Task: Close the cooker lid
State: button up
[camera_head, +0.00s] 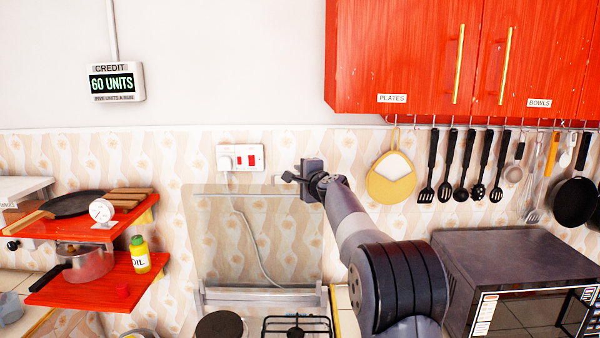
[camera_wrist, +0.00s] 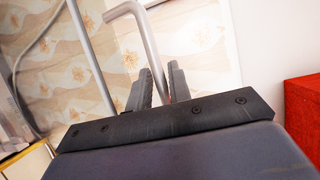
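The cooker lid (camera_head: 215,235) is a see-through panel standing upright against the tiled wall behind the hob. A pale rail (camera_head: 235,195) runs along its upper part. My gripper (camera_head: 292,177) is beside the lid's upper right corner. In the wrist view its two dark fingers (camera_wrist: 158,92) stand apart. The hob shows a dark plate (camera_head: 220,327) and a gas burner (camera_head: 296,328) below the lid.
A microwave (camera_head: 510,270) stands at the right under hanging utensils (camera_head: 460,165) and pans (camera_head: 574,202). Red cupboards (camera_head: 400,60) hang above. Red shelves (camera_head: 90,285) at the left hold a pot (camera_head: 88,262) and an oil bottle (camera_head: 139,255). The space before the lid looks clear.

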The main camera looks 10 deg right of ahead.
grip_shut()
jog(key=shift+s+f+b, duration=0.1)
jog(key=shift+b, duration=0.2)
dwell(0.3)
